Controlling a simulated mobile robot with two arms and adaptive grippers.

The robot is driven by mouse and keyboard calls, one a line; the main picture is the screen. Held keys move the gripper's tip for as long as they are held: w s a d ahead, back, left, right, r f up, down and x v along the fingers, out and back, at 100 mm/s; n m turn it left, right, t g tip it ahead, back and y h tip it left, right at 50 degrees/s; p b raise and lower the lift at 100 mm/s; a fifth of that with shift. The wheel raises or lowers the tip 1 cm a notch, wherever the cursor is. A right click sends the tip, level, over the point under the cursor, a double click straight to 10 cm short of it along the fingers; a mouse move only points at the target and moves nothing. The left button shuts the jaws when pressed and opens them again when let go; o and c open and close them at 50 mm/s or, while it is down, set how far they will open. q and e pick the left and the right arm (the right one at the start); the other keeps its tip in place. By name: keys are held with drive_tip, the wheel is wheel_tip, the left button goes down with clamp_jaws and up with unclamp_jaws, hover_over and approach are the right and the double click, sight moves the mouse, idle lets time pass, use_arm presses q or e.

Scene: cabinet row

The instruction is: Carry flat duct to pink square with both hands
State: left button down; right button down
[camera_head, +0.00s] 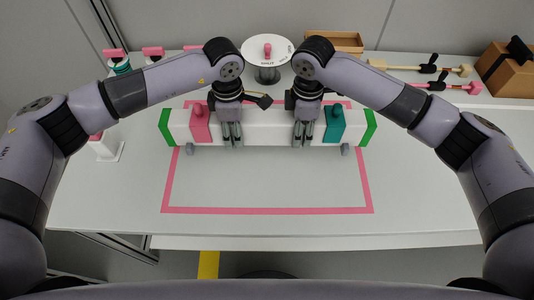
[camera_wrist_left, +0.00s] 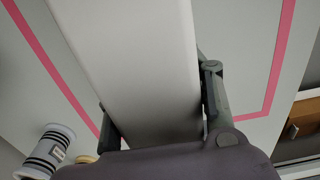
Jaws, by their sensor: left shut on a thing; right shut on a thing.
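The flat duct (camera_head: 268,128) is a long white bar with green ends, a pink piece (camera_head: 200,124) and a teal piece (camera_head: 334,123) on it. It lies crosswise over the far part of the pink square (camera_head: 268,211), a pink outline on the table, and its ends reach past the side lines. My left gripper (camera_head: 233,141) is shut on the duct left of its middle. My right gripper (camera_head: 302,141) is shut on it right of the middle. In the left wrist view the white duct (camera_wrist_left: 135,60) runs between the fingers. I cannot tell whether the duct touches the table.
A round white stand (camera_head: 267,50) with a pink piece is behind the duct. Brown boxes (camera_head: 508,70) and rods (camera_head: 430,68) lie at the back right. A white block (camera_head: 104,148) stands left of the square. The square's near part is clear.

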use_arm(q)
drive_tip(key=shift+r, duration=0.15)
use_arm(e)
drive_tip(key=shift+r, duration=0.15)
